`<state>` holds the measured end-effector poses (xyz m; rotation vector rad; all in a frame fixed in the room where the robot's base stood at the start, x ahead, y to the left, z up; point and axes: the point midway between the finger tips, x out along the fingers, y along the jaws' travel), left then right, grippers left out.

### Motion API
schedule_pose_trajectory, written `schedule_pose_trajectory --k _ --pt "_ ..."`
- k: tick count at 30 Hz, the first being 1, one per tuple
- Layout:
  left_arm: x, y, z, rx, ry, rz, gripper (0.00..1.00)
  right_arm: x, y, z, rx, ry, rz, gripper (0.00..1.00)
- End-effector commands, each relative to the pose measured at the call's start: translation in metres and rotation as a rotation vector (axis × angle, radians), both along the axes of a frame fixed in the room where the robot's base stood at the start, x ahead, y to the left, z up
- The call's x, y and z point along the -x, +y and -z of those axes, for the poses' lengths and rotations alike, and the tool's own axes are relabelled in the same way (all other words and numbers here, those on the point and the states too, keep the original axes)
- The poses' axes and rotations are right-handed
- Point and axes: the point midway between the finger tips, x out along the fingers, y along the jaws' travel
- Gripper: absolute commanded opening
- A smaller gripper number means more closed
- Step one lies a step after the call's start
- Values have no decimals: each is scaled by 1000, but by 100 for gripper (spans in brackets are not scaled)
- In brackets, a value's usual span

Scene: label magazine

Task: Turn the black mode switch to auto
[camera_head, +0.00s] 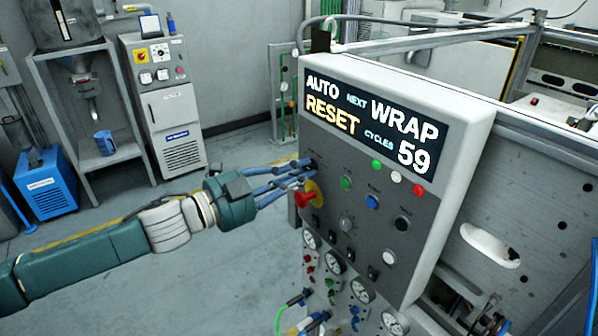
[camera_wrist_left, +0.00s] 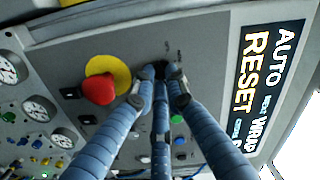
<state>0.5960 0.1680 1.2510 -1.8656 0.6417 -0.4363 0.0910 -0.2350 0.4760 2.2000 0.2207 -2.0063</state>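The grey control panel (camera_head: 375,235) carries a display (camera_head: 370,122) that reads AUTO, RESET, NEXT WRAP and CYCLES 59. The black mode switch (camera_wrist_left: 161,70) is at the panel's upper left, below the display, mostly hidden by my fingers. My left gripper (camera_head: 306,168) reaches it from the left. In the left wrist view my left gripper (camera_wrist_left: 161,74) has its fingertips closed in on both sides of the switch. The switch's pointing direction cannot be made out. My right gripper is not in view.
A red emergency stop (camera_head: 304,199) on a yellow plate sits just below my left fingers. Coloured buttons (camera_head: 372,202) and a black round control (camera_head: 402,223) are to the right. Gauges (camera_head: 333,262) and hoses are below. The floor (camera_head: 190,290) at left is clear.

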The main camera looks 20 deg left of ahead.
Motion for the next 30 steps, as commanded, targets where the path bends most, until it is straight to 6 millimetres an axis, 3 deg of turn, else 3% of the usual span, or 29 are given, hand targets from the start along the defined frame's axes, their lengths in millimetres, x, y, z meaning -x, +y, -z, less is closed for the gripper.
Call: schedule_pose_trajectory --k 3,14,30 --pt "0 0 1 0 2 -1 31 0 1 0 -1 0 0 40" --pt "2 2 1 1 2 -1 31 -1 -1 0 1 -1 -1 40" --pt "39 32 3 3 8 -4 31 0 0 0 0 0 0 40"
